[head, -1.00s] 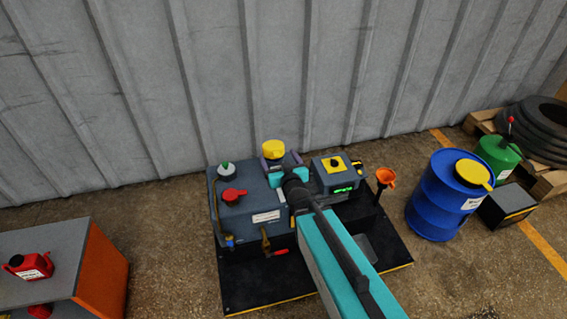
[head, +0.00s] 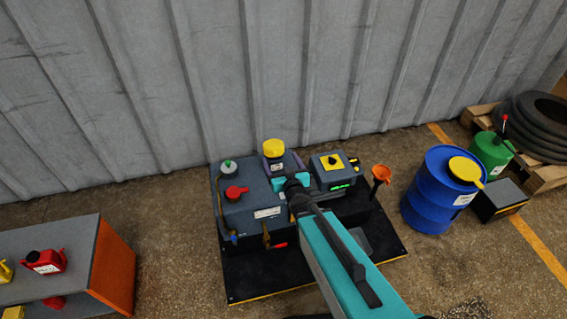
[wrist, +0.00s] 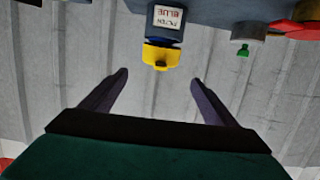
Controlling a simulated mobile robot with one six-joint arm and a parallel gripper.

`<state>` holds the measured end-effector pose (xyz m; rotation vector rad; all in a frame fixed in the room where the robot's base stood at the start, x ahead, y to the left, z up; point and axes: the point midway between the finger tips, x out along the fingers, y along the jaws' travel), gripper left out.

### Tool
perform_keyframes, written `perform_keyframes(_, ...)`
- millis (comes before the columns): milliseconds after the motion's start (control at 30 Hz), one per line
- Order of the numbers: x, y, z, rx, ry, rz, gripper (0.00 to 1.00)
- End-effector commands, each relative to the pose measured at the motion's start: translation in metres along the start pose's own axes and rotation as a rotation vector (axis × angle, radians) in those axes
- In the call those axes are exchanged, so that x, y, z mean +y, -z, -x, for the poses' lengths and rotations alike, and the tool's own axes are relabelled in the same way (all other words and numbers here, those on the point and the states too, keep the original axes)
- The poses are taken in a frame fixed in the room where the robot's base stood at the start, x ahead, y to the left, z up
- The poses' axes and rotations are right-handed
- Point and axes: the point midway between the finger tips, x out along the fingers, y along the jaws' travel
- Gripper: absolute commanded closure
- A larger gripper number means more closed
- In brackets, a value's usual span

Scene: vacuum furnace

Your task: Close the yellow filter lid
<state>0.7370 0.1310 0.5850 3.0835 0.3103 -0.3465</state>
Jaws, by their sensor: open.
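The yellow filter lid (head: 273,147) sits at the top of a dark filter housing (head: 273,165) at the back of the machine. In the wrist view the lid (wrist: 161,55) appears upside down, against the housing with a white label (wrist: 168,19). I cannot tell whether the lid is fully seated. My gripper (wrist: 158,80) is open and empty, its two dark purple fingers apart, pointing toward the lid. The lid lies beyond the fingertips, roughly centred between them. In the head view my gripper (head: 284,163) is beside the housing, partly hidden by my arm.
The machine also carries a red cap (head: 236,192), a green-topped cap (head: 228,166), a control box with a yellow switch plate (head: 333,162) and an orange funnel (head: 381,174). A corrugated wall (head: 240,80) stands close behind. A blue drum (head: 437,195) is at right.

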Motion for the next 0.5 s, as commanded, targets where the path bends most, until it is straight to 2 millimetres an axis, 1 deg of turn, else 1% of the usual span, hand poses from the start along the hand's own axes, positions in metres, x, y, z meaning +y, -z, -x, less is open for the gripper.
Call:
perform_keyframes(33,0.000,0.003,0.003,-0.001,0.000,0.000,0.19)
perform_keyframes(500,0.000,0.003,0.023,-0.002,-0.001,-0.001,0.19)
